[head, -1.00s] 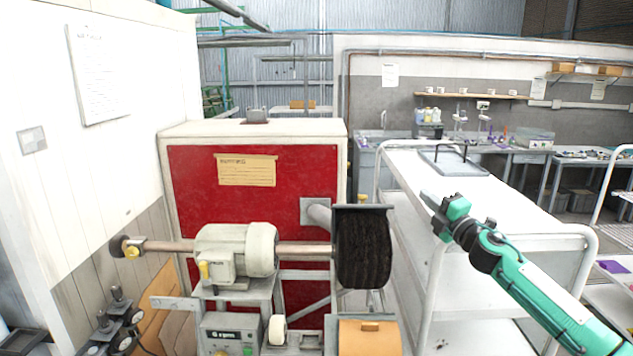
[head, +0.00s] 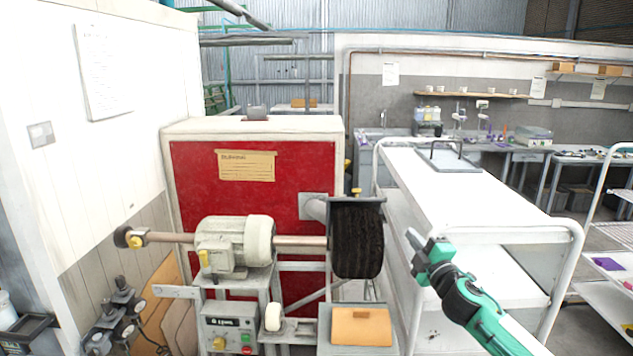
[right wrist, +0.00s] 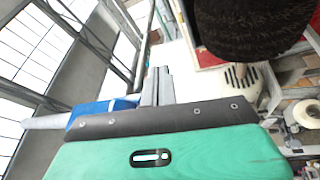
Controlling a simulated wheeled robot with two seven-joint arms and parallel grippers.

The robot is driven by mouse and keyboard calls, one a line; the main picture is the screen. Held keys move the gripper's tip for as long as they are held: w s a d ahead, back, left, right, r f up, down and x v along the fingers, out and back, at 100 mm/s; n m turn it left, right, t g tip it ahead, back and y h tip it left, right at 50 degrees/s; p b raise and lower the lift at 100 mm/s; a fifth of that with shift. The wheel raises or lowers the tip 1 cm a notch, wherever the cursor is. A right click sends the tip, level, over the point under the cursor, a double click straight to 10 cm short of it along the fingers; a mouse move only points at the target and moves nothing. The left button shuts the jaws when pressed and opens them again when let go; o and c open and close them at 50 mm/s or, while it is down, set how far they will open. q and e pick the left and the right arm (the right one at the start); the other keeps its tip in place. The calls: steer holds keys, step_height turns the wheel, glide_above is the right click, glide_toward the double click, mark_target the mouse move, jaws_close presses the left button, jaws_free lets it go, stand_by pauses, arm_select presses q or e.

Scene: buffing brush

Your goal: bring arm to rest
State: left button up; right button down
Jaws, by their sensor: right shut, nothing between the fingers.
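My right arm comes in from the lower right in the head view. Its right gripper (head: 413,238) is shut and empty, in front of the white cart. It stands to the right of the black buffing brush (head: 357,241), apart from it. The brush sits on the shaft of the cream motor (head: 235,245). In the right wrist view the shut grey fingers (right wrist: 158,86) point up the picture, and the brush (right wrist: 255,28) is at the upper right. My left gripper is not in view.
A white cart (head: 480,188) with a grey tray (head: 447,158) stands behind and right of my gripper. A red-fronted cabinet (head: 255,205) is behind the motor. An orange-brown block (head: 361,327) lies below the brush. A white wall (head: 115,75) closes off the left.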

steer(key=s+a+f+m+g+h, duration=0.3)
steer(key=s+f+m+g+h, duration=0.3)
steer(key=s+f+m, duration=1.1)
steer(key=s+d+f+g, duration=0.1)
steer(key=s+f+g, duration=0.3)
steer(key=s, duration=0.7)
steer(key=s+f+g, duration=0.3)
steer(key=s+f, duration=0.2)
steer(key=s, duration=0.6)
steer(key=s+d+f+g, duration=0.1)
steer(key=s+f+g, duration=0.3)
steer(key=s, duration=0.7)
step_height(320, 180, down, 34)
steer(key=s+b, duration=0.1)
steer(key=b, duration=0.2)
steer(key=s+d+f+g+b, duration=0.1)
steer(key=s+d+f+b, duration=0.1)
steer(key=s+f, duration=1.7)
step_height(320, 180, down, 4)
steer(key=shift+s+d+r+g, duration=0.25)
steer(key=shift+s+d+g, duration=0.1)
steer(key=shift+d, duration=0.35)
